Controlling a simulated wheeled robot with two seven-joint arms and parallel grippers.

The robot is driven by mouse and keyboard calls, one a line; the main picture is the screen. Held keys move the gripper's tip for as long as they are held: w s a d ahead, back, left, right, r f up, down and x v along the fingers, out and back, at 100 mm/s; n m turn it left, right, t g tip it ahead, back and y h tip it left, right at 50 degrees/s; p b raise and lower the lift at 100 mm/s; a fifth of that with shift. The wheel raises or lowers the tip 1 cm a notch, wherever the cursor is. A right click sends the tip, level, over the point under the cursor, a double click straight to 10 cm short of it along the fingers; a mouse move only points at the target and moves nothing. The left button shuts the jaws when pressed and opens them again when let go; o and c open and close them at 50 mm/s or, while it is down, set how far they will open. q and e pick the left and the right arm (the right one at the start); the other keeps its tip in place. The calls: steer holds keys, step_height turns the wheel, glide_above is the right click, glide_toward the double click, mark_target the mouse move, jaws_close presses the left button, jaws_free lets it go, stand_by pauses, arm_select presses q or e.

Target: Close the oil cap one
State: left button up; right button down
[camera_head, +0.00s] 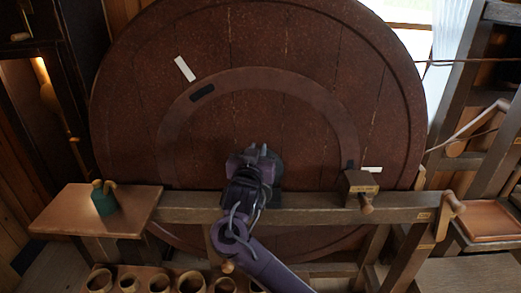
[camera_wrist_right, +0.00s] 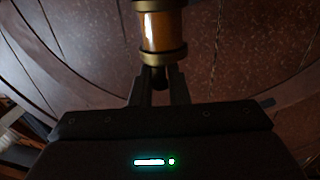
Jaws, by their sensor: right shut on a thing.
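The oil cup (camera_wrist_right: 162,30) shows in the wrist view as an amber glass cylinder between brass-coloured bands. A small dark knob-like end (camera_wrist_right: 160,77) sits below its lower band. My right gripper (camera_wrist_right: 161,88) is shut on that end, one finger on each side. In the head view my right gripper (camera_head: 259,152) is in front of the large brown wheel, just above the wooden beam. The cup is hidden there behind my gripper and wrist. I cannot tell a separate cap or whether it is open. My left gripper is not in view.
The large wheel (camera_head: 290,50) fills the background behind the wooden beam (camera_head: 320,207). A wooden block (camera_head: 358,184) with a peg is on the beam to the right. A green and brass item (camera_head: 104,200) stands on a left shelf (camera_head: 70,212). Several cups (camera_head: 160,281) stand below.

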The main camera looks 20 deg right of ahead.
steer(key=shift+a+r+m+g+h, duration=0.1)
steer(key=shift+a+m+g+h, duration=0.15)
steer(key=shift+m+g+h, duration=0.35)
steer(key=shift+h, duration=0.4)
steer(key=c, duration=1.5)
jaws_free()
steer(key=shift+w, duration=0.1)
